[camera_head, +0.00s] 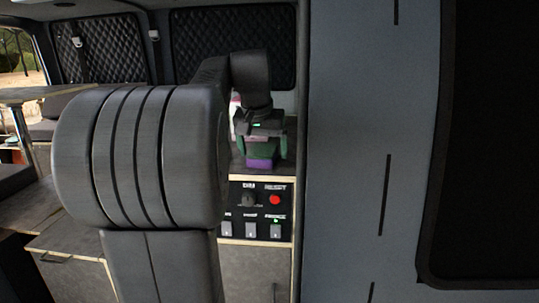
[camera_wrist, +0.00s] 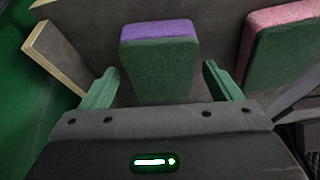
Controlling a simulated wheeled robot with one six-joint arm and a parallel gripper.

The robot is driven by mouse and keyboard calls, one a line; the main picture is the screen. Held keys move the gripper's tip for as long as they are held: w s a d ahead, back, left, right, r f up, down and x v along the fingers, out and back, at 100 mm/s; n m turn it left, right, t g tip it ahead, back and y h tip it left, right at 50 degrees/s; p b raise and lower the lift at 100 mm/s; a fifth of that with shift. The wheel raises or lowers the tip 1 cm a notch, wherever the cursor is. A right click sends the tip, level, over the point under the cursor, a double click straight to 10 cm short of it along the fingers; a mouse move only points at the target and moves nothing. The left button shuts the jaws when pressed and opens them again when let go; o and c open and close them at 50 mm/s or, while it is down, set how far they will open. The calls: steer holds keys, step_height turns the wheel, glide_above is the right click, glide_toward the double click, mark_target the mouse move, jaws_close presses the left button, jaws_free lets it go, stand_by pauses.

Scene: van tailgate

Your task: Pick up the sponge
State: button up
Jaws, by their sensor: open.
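A sponge (camera_wrist: 158,62) with a purple layer and a green body is in the upper middle of the wrist view, between the fingers of my gripper (camera_wrist: 161,78). There is a gap on each side, and the fingers are open. In the head view my gripper (camera_head: 264,142) points down over the counter, and the purple part of the sponge (camera_head: 262,163) shows beneath it. A second sponge, pink and green (camera_wrist: 282,42), is at the right of the wrist view, outside the right finger.
A wood-edged panel (camera_wrist: 50,58) is at the left of the wrist view. Under the counter in the head view is a switch panel (camera_head: 259,213) with a red button (camera_head: 275,199). A grey wall (camera_head: 370,150) stands close to the right of my gripper.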

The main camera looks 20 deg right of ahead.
steer(key=shift+f, duration=0.2)
stand_by(0.6)
steer(key=c, duration=1.1)
